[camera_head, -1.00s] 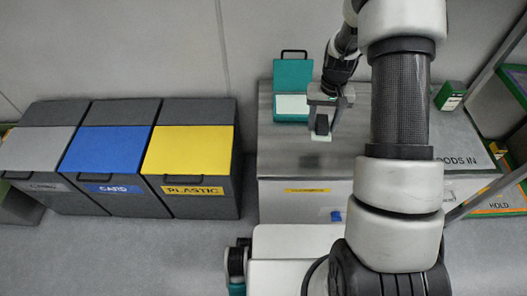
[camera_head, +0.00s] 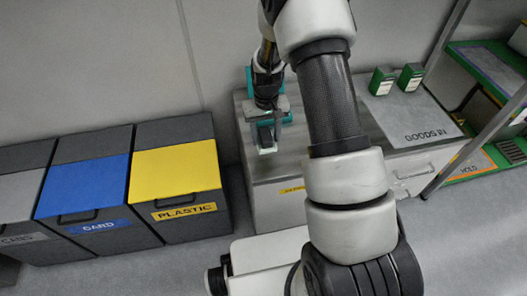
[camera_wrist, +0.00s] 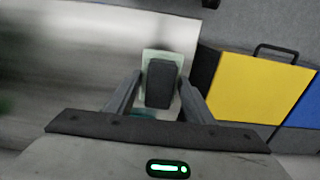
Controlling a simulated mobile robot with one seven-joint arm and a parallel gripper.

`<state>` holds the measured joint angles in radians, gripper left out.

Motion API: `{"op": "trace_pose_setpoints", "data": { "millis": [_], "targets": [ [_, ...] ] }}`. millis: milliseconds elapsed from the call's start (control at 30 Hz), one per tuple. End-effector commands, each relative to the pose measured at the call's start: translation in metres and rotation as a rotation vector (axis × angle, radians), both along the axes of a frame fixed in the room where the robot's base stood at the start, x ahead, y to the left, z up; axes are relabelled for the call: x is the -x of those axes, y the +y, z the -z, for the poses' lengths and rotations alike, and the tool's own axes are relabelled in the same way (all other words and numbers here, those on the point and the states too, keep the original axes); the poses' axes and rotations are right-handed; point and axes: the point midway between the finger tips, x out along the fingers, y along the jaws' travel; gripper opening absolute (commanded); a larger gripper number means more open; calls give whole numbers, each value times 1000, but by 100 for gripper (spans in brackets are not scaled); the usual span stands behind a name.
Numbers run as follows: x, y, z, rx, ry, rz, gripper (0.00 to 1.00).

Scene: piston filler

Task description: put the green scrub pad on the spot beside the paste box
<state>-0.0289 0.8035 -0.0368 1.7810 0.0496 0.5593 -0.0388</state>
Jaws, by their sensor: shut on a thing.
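My gripper (camera_head: 266,128) is shut on the scrub pad (camera_head: 267,150), a pale green pad under a dark grip block. In the wrist view the pad (camera_wrist: 148,60) shows behind the block, between the two fingers (camera_wrist: 158,92). I cannot tell whether the pad touches the counter (camera_head: 285,168) below. A teal box (camera_head: 251,106), likely the paste box, stands on the counter behind my gripper, mostly hidden by it and my arm. I cannot make out a marked spot beside it.
Grey, blue (camera_head: 84,186) and yellow (camera_head: 176,170) lidded bins stand left of the counter. Two green boxes (camera_head: 382,80) stand on the GOODS IN area (camera_head: 415,115) at right, near a rack (camera_head: 490,65). Bare counter shows in front of my gripper.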

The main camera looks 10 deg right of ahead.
Motion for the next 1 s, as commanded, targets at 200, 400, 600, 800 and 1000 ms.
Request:
{"op": "trace_pose_setpoints", "data": {
  "millis": [200, 400, 600, 800, 1000],
  "targets": [
    [-1, 0, 26, 0, -1, 0, 23],
    [0, 0, 50, 0, 1, 0, 23],
    [-1, 0, 63, 0, -1, 0, 23],
    [0, 0, 64, 0, -1, 0, 23],
    [-1, 0, 65, 0, -1, 0, 66]
  ]
}}
